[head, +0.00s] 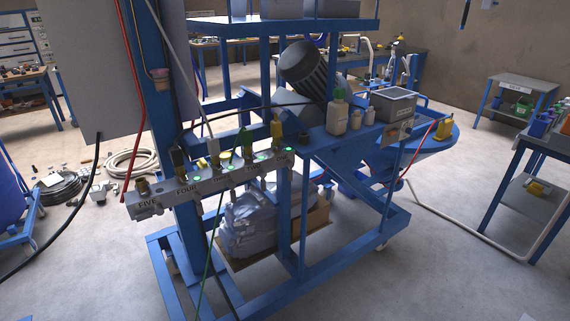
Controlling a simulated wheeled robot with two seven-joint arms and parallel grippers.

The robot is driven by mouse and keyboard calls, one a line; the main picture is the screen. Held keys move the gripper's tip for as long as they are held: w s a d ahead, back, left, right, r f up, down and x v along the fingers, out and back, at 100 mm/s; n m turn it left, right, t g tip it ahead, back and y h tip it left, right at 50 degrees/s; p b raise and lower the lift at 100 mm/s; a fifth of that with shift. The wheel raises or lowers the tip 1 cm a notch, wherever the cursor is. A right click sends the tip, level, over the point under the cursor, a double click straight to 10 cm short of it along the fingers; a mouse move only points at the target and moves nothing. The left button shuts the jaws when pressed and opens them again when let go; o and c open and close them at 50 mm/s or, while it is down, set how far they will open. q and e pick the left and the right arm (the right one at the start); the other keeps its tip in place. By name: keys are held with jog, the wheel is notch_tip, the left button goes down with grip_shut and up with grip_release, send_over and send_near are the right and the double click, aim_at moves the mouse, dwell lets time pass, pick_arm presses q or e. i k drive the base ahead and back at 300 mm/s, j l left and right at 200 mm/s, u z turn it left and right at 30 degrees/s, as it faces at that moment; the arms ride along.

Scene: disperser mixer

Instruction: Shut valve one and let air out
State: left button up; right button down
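A grey valve manifold (212,182) is fixed across the blue machine frame in the head view, left of centre. Its front carries the labels FIVE and FOUR at the left; the labels farther right are too small to read surely. Several brass fittings and valves stand along it, with small green marks among them. A brass fitting (277,129) stands upright near its right end, at the far end from FIVE. I cannot tell for sure which valve is number one or how its handle is set. Neither of my grippers is in view.
The blue machine frame (300,245) fills the middle, with a plastic-wrapped bundle (250,222) inside low down. Bottles (337,116) and a grey control box (393,104) stand on its right side. Hoses hang before the manifold. A coiled hose (132,161) lies on the floor at left.

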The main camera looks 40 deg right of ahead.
aim_at(290, 164)
jog(key=z, duration=1.3)
